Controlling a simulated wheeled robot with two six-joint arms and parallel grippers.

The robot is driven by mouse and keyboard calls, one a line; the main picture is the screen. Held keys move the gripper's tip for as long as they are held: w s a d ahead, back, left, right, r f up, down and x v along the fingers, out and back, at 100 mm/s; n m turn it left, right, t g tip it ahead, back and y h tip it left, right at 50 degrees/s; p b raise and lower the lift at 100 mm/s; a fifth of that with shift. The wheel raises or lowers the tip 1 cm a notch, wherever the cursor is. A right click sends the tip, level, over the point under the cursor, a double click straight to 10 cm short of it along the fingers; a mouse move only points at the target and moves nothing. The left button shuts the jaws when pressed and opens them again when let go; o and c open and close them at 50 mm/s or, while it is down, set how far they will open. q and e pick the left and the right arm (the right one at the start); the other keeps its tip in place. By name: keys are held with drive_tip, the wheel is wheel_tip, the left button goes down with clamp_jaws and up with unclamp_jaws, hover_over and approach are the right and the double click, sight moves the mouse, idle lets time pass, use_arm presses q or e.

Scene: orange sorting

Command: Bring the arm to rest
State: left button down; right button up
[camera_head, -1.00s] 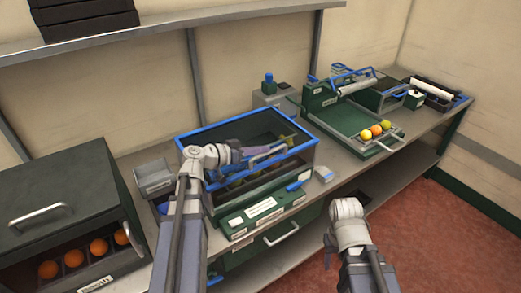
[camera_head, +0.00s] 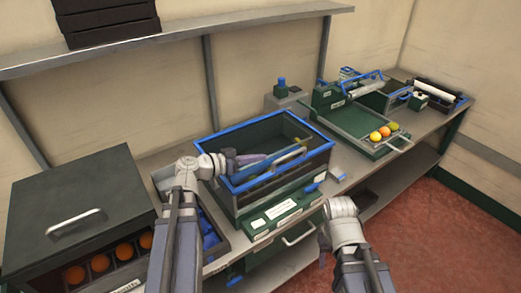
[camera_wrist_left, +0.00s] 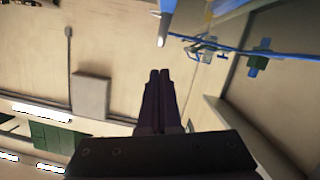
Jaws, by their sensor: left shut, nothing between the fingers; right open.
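In the head view my left arm comes up from the bottom and bends right at its pale wrist. My left gripper (camera_head: 255,158) is shut and empty, its dark fingers over or in front of the blue-rimmed glass-sided box (camera_head: 222,135); I cannot tell whether they touch it. In the left wrist view its fingers (camera_wrist_left: 157,100) lie side by side against a background of wall. My right gripper (camera_head: 324,243) is largely hidden by its pale wrist, in front of the bench; it is open, and I see nothing held.
A dark cabinet (camera_head: 70,185) with several oranges stands at left. A bin of blue pieces (camera_head: 209,235) sits beside the box. A green tray (camera_head: 358,122) with several fruits is further right on the bench (camera_head: 340,185). Red floor (camera_head: 440,230) at right is clear.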

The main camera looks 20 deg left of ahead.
use_arm(q)
drive_tip(key=shift+w+d+f, duration=0.1)
drive_tip(key=shift+d+f, duration=0.05)
drive_tip(key=shift+d, duration=0.25)
drive_tip(key=s+d+f+g, duration=0.45)
drive_tip(key=d+f, duration=0.25)
drive_tip(key=d, duration=0.2)
drive_tip(key=s+d+f+g+y, duration=0.3)
drive_tip(key=s+f+y, duration=0.1)
drive_tip(key=s+y, duration=0.2)
drive_tip(key=s+d+f+n+g+y, duration=0.1)
drive_tip(key=s+d+f+g+y, duration=0.2)
drive_tip(key=s, duration=0.4)
wheel_tip(320, 180, down, 2)
drive_tip(key=g+y, duration=0.1)
drive_tip(key=y, duration=0.1)
drive_tip(key=shift+s+f+y, duration=0.25)
drive_tip(key=shift+y, duration=0.15)
